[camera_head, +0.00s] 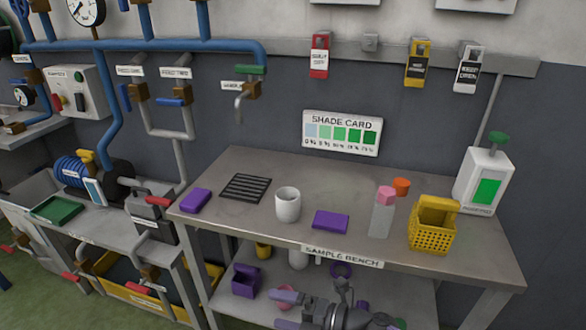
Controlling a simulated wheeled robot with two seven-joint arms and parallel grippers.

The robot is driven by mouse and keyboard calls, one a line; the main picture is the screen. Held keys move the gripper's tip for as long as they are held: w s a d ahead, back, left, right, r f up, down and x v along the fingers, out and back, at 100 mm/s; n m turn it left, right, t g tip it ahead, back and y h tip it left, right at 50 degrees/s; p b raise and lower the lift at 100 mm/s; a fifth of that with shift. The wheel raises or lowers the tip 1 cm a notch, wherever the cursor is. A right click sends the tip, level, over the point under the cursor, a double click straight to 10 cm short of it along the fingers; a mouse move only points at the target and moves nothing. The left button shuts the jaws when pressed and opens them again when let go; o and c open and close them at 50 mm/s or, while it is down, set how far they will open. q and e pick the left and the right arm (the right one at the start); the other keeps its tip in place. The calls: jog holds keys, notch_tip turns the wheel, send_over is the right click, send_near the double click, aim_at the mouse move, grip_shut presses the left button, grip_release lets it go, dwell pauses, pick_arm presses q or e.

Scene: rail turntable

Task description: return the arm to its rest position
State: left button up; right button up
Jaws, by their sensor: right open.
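My right gripper (284,310) shows at the bottom edge, in front of the lower shelf of the sample bench. Its grey wrist is to the right and its two pale fingers point left, apart from each other. I see nothing between the fingers. The lower part of this arm is cut off by the picture edge. My left gripper is not in view.
The sample bench (262,212) bears a white cup (288,205), purple pads, a black grate (245,188), a yellow basket (431,238) and a white dispenser (484,180). A purple holder (245,281) is on the shelf below. Pipes and a sink stand left.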

jog(key=s+d+f+m+t+h, duration=0.2)
jog(key=s+d+f+m+h, duration=0.3)
jog(key=f+m, duration=0.45)
jog(key=s+d+f+m+t+h, duration=0.25)
jog(key=d+f+m+h, duration=0.35)
jog(key=d+f+m, duration=0.3)
jog(key=s+d+f+m+g+h, duration=0.1)
jog(key=s+d+f+m+g, duration=0.1)
jog(key=s, duration=0.8)
jog(key=s+d+f+m+g+h, duration=0.1)
jog(key=s+f+m+g, duration=0.3)
jog(key=s, duration=0.5)
jog(key=s+d+f+m+g+h, duration=0.2)
jog(key=s+f, duration=0.4)
jog(key=s, duration=0.4)
jog(key=shift+s+d+f+m+g+h, duration=0.15)
jog(key=shift+s+d+m+g+h, duration=0.2)
jog(key=shift+m+g, duration=0.45)
jog(key=shift+w, duration=0.15)
